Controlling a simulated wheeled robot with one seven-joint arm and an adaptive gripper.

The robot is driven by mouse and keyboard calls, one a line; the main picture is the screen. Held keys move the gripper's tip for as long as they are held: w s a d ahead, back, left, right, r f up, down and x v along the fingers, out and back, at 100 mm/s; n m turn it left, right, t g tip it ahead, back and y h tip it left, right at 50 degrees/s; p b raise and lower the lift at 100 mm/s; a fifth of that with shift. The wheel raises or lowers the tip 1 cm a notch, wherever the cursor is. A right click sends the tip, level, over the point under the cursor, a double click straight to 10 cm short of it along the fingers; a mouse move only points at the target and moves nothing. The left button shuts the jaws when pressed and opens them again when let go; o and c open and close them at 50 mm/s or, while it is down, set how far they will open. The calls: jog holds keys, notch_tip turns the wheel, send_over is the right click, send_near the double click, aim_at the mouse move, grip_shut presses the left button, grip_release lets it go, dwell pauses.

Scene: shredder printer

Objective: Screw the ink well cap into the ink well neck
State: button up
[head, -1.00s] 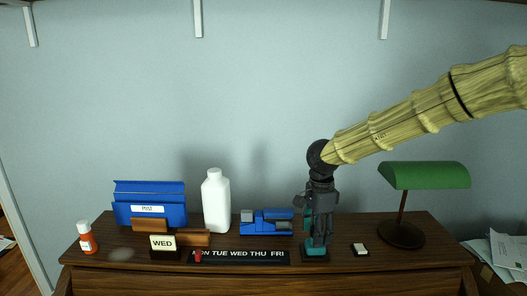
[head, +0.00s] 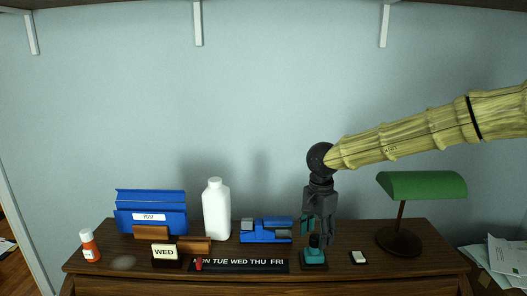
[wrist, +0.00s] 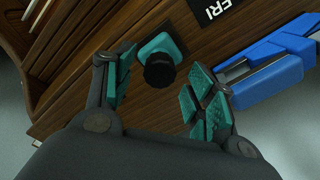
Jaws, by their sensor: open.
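The ink well (head: 314,257) is a small teal bottle on a dark stand near the desk's front edge. Its black cap (head: 314,240) sits upright on top of it, at the neck; how deeply it is threaded cannot be told. In the wrist view the ink well (wrist: 158,44) shows as a teal square with the round black cap (wrist: 159,71) over its lower edge. My gripper (head: 318,229) points down just above the cap. In the wrist view its teal-padded fingers (wrist: 158,88) are spread wide, with the cap between and slightly beyond them, touching neither.
A blue stapler-like item (head: 265,231) and a weekday strip (head: 240,266) lie left of the ink well. A small white-topped block (head: 358,257) and a green lamp (head: 421,185) stand to the right. A white bottle (head: 216,210) stands farther left.

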jog(key=n, duration=0.5)
jog(key=shift+n, duration=1.3)
jog(key=shift+n, duration=1.1)
jog(key=n, duration=0.4)
jog(key=shift+n, duration=0.3)
jog(key=n, duration=0.5)
